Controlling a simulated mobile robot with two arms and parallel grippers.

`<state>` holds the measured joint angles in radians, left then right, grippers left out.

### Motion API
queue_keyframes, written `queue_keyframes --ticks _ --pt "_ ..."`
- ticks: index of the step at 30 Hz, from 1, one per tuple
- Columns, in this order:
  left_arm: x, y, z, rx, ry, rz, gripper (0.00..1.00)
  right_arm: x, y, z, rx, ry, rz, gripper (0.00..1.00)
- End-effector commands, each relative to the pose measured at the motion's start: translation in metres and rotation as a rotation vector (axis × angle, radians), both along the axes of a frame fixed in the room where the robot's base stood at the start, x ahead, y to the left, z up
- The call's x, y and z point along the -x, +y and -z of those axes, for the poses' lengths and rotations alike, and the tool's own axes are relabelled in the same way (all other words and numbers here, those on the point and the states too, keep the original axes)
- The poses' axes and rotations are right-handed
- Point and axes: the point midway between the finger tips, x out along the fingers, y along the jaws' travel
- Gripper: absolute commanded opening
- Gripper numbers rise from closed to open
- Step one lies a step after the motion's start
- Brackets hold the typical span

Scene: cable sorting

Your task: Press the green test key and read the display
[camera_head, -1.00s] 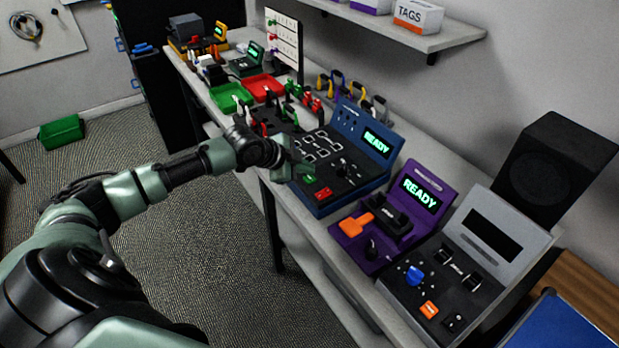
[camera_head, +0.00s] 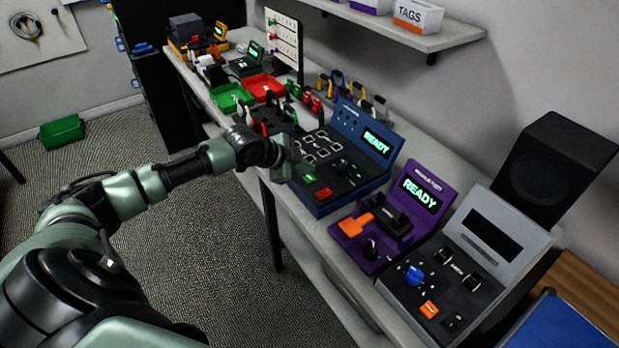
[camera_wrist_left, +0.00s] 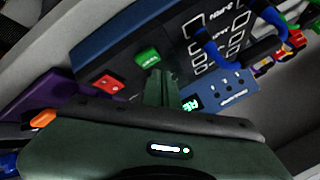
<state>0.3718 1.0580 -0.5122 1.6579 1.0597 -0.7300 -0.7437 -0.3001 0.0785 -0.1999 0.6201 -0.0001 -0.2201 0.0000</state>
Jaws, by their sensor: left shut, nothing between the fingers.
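The blue tester (camera_head: 344,190) stands on the bench with a dark sloped panel. Its green key (camera_head: 309,179) is on the near part of the panel, beside a red key (camera_head: 323,193). Its display (camera_head: 377,142) reads READY. My left gripper (camera_head: 289,170) is just left of the green key in the head view. In the left wrist view the shut, empty fingers (camera_wrist_left: 160,86) reach toward the green key (camera_wrist_left: 148,57), their tips close to it. I cannot tell whether they touch. The red key (camera_wrist_left: 108,81) lies left of them. My right gripper is out of view.
A purple tester (camera_head: 380,235), also reading READY, and a grey tester (camera_head: 462,270) with a blank display stand to the right. Green (camera_head: 218,97) and red (camera_head: 281,86) trays and several cables lie farther along the bench. A black speaker (camera_head: 548,165) stands behind.

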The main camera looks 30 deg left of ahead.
Motion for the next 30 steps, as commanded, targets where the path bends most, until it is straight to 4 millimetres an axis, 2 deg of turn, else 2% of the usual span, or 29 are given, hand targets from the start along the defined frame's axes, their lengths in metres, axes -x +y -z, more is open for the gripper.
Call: queue_keyframes --ticks 9,30 --pt "0.0 0.0 0.008 0.0 0.001 0.0 0.0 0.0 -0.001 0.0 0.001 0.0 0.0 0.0" --pt "0.0 0.0 0.012 0.0 0.0 0.0 0.0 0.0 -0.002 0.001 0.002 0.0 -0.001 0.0"
